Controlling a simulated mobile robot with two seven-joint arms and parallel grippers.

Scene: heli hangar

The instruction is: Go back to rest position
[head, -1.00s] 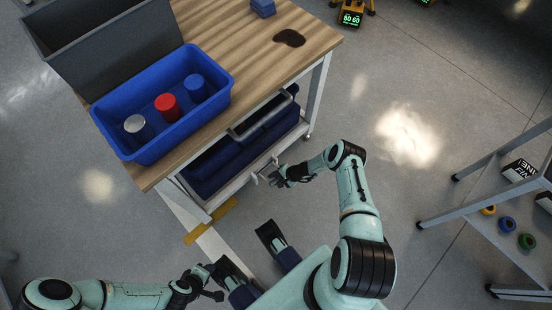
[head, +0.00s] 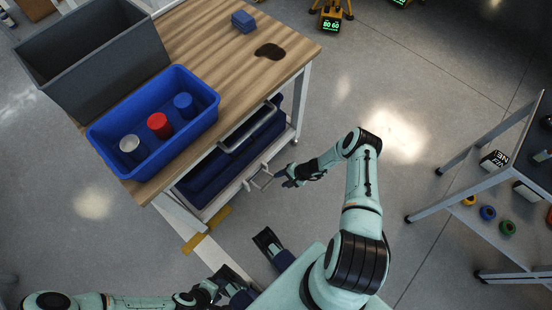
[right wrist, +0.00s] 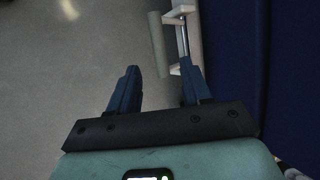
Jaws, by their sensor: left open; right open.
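My right gripper (head: 283,178) is open and empty in front of the workbench, just right of a pale bar handle (head: 262,181) on the bench's lower part. In the right wrist view its two dark fingers (right wrist: 158,85) are spread, and the handle (right wrist: 158,45) shows ahead of them; nothing is between the fingers. My left gripper (head: 217,290) is open at the bottom of the head view, low and away from the bench, with no object seen in it.
The wooden workbench (head: 205,35) carries a blue bin (head: 160,155) with white, red and blue cylinders, a grey bin (head: 95,60) and a blue block (head: 243,21). A metal shelf (head: 470,178) with small rolls stands right. Floor between bench and shelf is clear.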

